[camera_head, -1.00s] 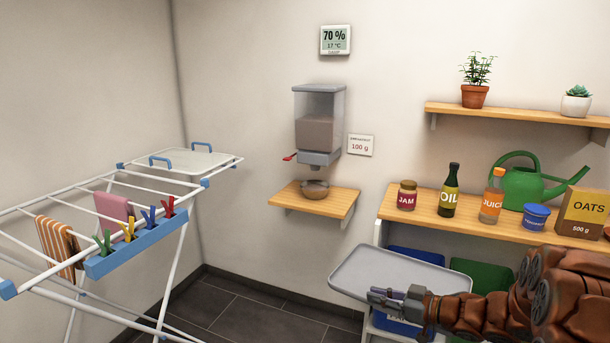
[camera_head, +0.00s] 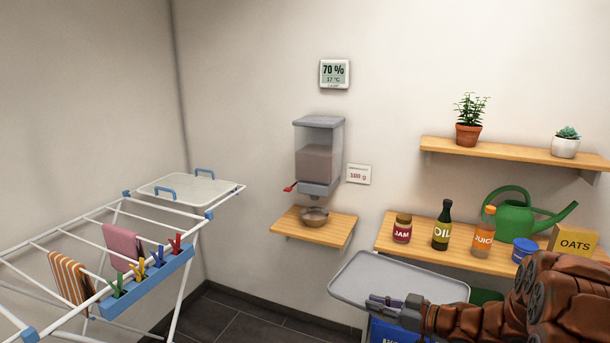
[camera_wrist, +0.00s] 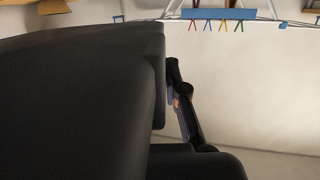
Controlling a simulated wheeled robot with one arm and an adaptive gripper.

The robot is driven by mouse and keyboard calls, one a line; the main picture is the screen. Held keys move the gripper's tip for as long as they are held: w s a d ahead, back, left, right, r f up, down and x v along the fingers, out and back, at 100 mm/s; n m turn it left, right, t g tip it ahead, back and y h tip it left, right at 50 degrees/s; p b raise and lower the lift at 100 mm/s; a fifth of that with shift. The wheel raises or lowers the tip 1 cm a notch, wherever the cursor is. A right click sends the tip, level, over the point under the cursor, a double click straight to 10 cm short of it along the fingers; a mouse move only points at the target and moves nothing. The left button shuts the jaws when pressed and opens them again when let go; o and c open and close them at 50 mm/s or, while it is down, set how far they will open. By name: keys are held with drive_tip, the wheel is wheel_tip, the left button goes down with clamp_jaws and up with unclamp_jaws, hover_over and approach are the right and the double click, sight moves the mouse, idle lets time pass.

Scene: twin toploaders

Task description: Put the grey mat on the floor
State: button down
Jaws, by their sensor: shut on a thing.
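The grey mat (camera_head: 352,288) looks like a shallow tray with rounded corners and a raised rim. It is held roughly level in the air at the lower middle of the head view, well above the dark floor (camera_head: 235,328). My gripper (camera_head: 387,305) is shut on its near edge, and the fingers cover part of that edge. In the wrist view a large dark shape fills the left, and a dark finger (camera_wrist: 183,105) shows beside it. I cannot tell whether the pale area there is the mat.
A white drying rack (camera_head: 96,216) with cloths and pegs stands left. A wooden bench (camera_head: 425,251) with a jam jar (camera_head: 402,230) and bottles is right. A blue bin (camera_head: 392,333) is below the mat. A small shelf holds a bowl (camera_head: 314,217). Dark floor lies between rack and bench.

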drive_tip(key=w, duration=0.2)
drive_tip(key=w+r+m+t+h, duration=0.1)
drive_tip(key=w, duration=0.1)
drive_tip(key=w+r+m+t+h, duration=0.1)
drive_tip(key=w, duration=0.1)
drive_tip(key=shift+a, duration=0.1)
drive_tip(key=w+r+m+t+h, duration=0.6)
drive_tip(key=r+m+h, duration=0.4)
drive_tip(key=r, duration=0.4)
drive_tip(key=s+f+m+g+h, duration=0.2)
drive_tip(key=s+h, duration=0.3)
drive_tip(key=s, duration=0.4)
drive_tip(key=shift+s+f, duration=0.25)
drive_tip(key=shift+s, duration=0.15)
